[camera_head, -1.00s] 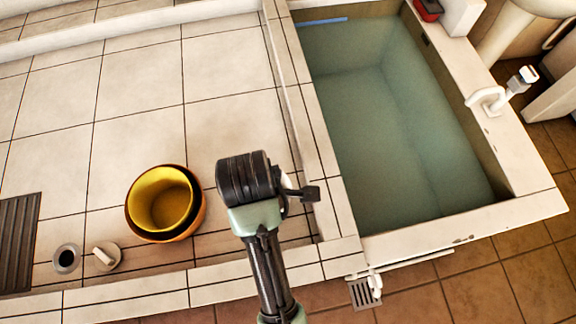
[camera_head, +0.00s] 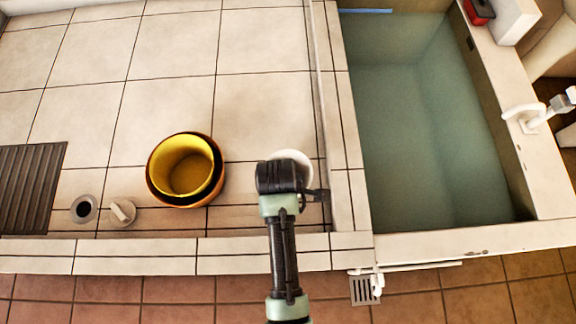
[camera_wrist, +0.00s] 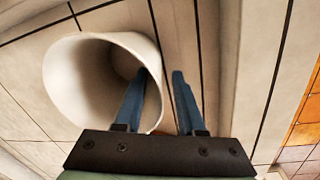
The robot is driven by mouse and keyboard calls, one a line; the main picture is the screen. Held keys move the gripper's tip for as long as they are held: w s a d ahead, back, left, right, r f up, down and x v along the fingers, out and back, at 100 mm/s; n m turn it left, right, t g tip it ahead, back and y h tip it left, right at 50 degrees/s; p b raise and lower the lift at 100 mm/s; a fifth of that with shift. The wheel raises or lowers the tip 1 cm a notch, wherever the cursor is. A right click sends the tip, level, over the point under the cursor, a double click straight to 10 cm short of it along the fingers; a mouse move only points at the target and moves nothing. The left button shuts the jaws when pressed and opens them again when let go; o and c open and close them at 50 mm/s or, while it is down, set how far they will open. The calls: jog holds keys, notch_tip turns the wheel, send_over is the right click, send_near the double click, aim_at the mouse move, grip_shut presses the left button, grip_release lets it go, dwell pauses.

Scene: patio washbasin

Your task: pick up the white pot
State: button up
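The white pot (camera_head: 298,156) stands on the tiled surface beside the basin wall, mostly hidden behind my arm's dark end in the head view. In the wrist view the pot (camera_wrist: 62,88) is large at the left, with its round mouth facing the camera. My gripper (camera_wrist: 159,76) is open, with two blue fingers. The left finger overlaps the pot's mouth and the right finger is outside it, so the near-right rim shows between them. I cannot tell if either finger touches the wall. The fingertips are hidden in the head view.
Yellow and orange nested pots (camera_head: 187,170) stand to the left. A round drain piece (camera_head: 84,208) and a white plug (camera_head: 122,212) lie further left, near a dark grate (camera_head: 30,185). A water-filled basin (camera_head: 430,130) is to the right, behind a raised tiled ledge (camera_head: 352,200).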

grip_shut()
dwell(1.4)
